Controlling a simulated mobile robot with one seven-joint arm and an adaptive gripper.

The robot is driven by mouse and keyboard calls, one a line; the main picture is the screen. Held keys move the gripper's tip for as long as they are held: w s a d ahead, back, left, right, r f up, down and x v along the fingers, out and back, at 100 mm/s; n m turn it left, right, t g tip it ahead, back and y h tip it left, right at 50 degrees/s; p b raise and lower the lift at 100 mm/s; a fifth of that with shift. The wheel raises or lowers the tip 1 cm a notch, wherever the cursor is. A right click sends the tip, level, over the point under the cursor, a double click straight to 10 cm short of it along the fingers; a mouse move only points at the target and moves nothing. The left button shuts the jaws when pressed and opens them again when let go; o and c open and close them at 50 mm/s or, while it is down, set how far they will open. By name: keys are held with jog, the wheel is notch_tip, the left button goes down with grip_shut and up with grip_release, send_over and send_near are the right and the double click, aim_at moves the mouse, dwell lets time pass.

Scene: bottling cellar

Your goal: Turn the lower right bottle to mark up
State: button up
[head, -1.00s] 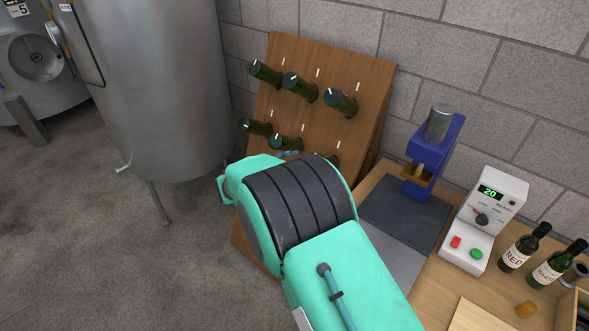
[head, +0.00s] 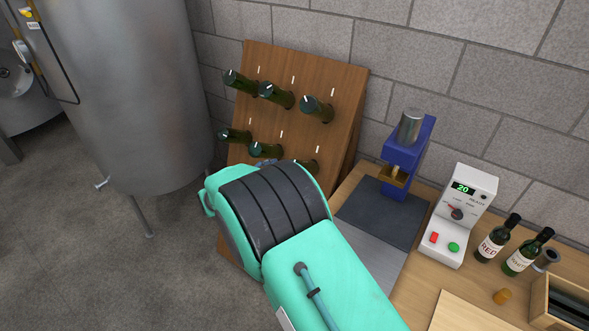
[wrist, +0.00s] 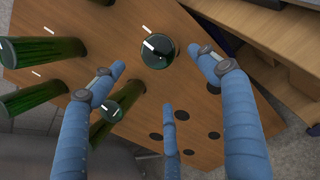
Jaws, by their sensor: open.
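The lower right bottle (head: 308,165) sits neck-in in the wooden rack (head: 338,88), mostly hidden behind my arm in the head view. In the wrist view I take the green bottle (wrist: 160,54) at top centre to be this one. A white mark lies on the upper left of its round base, and a white tick on the board shows just beyond it, on the same side. My gripper (wrist: 165,85) is open, its blue fingers spread around the space in front of this bottle. I see no finger touching it.
Neighbouring bottles (wrist: 42,50) (wrist: 112,108) jut out close to the left finger. Dark empty holes (wrist: 155,137) show lower on the board. A bench with a blue press (head: 408,155), a white control box (head: 461,215) and two bottles stands right of the rack.

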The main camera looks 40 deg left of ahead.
jog(key=b+x, duration=0.2)
jog(key=x, duration=1.1)
jog(key=shift+w+a+f, duration=0.1)
jog(key=shift+w+f, duration=0.15)
jog(key=shift+w, duration=0.1)
jog(key=c, duration=1)
